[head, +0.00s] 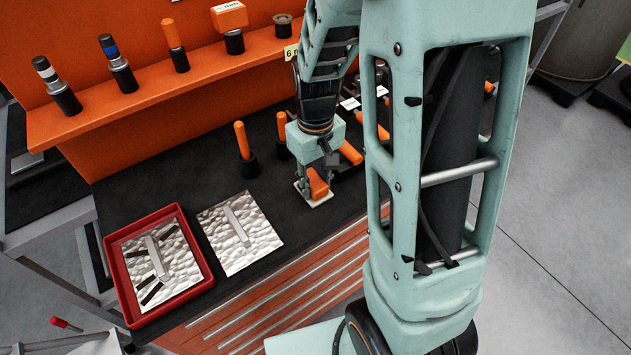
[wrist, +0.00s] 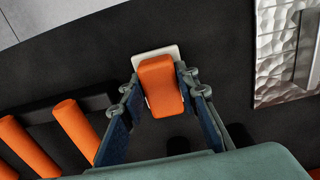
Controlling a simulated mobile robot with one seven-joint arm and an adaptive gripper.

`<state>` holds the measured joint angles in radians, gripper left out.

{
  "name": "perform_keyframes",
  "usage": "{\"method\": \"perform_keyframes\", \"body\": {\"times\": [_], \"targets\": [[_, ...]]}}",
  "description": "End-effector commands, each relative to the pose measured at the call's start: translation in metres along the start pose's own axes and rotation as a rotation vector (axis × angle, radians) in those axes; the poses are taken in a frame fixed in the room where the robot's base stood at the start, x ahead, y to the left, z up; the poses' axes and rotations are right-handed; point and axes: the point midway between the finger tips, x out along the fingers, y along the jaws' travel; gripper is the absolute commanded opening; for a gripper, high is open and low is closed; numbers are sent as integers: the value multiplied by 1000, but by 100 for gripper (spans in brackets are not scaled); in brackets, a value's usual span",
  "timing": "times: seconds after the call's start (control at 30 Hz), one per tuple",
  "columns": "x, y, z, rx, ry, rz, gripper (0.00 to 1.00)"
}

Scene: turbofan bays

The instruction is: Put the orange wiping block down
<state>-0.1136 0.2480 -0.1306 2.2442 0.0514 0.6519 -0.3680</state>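The orange wiping block (head: 318,183) is at the front of the dark bench top, with a white pad (head: 321,200) under it. In the wrist view the orange block (wrist: 160,84) lies between the two fingers of my gripper (wrist: 163,92), which sit close along both its sides. The white pad (wrist: 143,58) sticks out beyond the block's far end. My gripper (head: 316,180) points down at the bench in the head view. The pad looks at or very near the bench surface; I cannot tell whether it touches.
A dimpled metal plate (head: 257,247) lies left of my gripper, beside a red tray (head: 118,271) holding another plate with dark strips. Orange-handled tools (head: 242,141) stand behind. More orange handles (wrist: 75,128) lie in a dark rack. An orange shelf (head: 150,98) rises at the back.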

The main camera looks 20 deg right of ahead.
Motion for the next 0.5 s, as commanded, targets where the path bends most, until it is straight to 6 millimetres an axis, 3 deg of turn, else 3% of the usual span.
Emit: {"method": "perform_keyframes", "body": {"times": [0.17, 0.5], "targets": [[0, 0, 0, 0, 0, 0, 46], [-4, 0, 0, 0, 0, 0, 46]]}}
